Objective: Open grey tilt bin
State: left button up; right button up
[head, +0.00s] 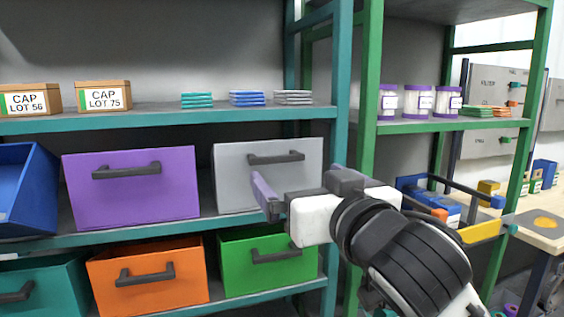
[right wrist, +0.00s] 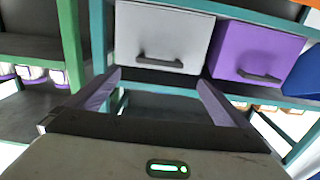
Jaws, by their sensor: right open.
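The grey tilt bin (head: 300,182) is on the middle shelf, right of the purple bin, with its front upright and looking closed. Its dark bar handle (head: 276,158) is on the upper part of the front. My right gripper (head: 292,182) is in front of the bin's lower right part and covers some of it. In the right wrist view, its purple fingers are spread wide with nothing between them. There the grey bin (right wrist: 160,30) and its handle (right wrist: 160,61) lie beyond the fingertips, apart from them. My left gripper is not in view.
A purple bin (head: 135,205) is next to the grey one, and a blue bin (head: 22,190) tilts outward at far left. Orange (head: 150,293) and green (head: 250,283) bins sit below. A green shelf post (head: 367,110) stands close to my right arm.

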aim_at(278, 158)
jog(key=p+x, duration=0.1)
jog(key=x, duration=0.9)
jog(key=shift+w+r, duration=0.1)
